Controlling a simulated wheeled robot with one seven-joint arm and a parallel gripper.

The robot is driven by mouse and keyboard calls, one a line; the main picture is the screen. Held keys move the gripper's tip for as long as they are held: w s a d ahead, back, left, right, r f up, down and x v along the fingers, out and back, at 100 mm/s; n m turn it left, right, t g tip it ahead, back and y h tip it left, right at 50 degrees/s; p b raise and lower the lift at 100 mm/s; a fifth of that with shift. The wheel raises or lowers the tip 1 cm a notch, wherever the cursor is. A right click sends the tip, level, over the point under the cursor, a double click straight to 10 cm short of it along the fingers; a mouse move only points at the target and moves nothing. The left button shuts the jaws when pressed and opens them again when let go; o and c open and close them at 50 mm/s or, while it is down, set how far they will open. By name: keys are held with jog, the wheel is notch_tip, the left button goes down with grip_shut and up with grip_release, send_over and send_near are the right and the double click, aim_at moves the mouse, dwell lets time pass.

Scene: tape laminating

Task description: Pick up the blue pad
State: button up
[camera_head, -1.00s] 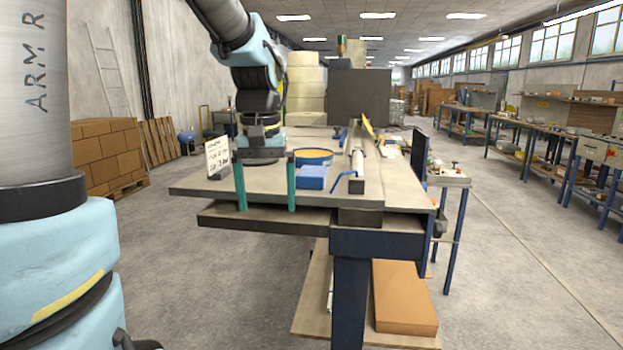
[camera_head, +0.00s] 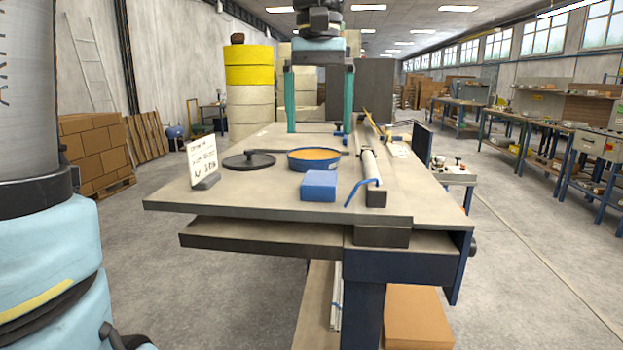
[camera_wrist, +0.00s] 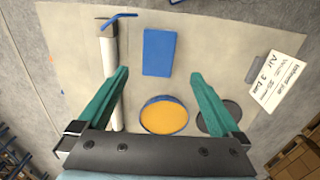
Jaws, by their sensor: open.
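The blue pad (camera_head: 320,185) is a small blue block lying on the front part of the grey-beige table (camera_head: 260,200) in the head view. In the wrist view the blue pad (camera_wrist: 159,52) lies flat, ahead of and between the two fingertips. My gripper (camera_head: 319,130) has two green fingers pointing down, set wide apart. It is open and empty, above the table and farther back than the pad. In the wrist view my gripper (camera_wrist: 160,72) also shows nothing between its fingers at their level.
A blue-rimmed round dish with orange contents (camera_head: 314,158) sits just behind the pad. A dark disc (camera_head: 249,160) and a written sign (camera_head: 202,160) stand to the left. A pale roller (camera_head: 371,168) with a blue crank (camera_head: 360,190) lies close on the right.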

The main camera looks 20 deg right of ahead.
aim_at(321, 177)
jog(key=f, duration=0.3)
jog(key=f+p, duration=0.1)
jog(key=f, duration=0.2)
jog(key=f+p, duration=0.1)
jog(key=f, duration=0.3)
jog(key=shift+w+d, duration=0.2)
jog(key=shift+d, duration=0.1)
jog(key=c, duration=1.4)
notch_tip(321, 177, up, 10)
jog(key=shift+r+b, duration=0.1)
jog(key=shift+b, duration=0.6)
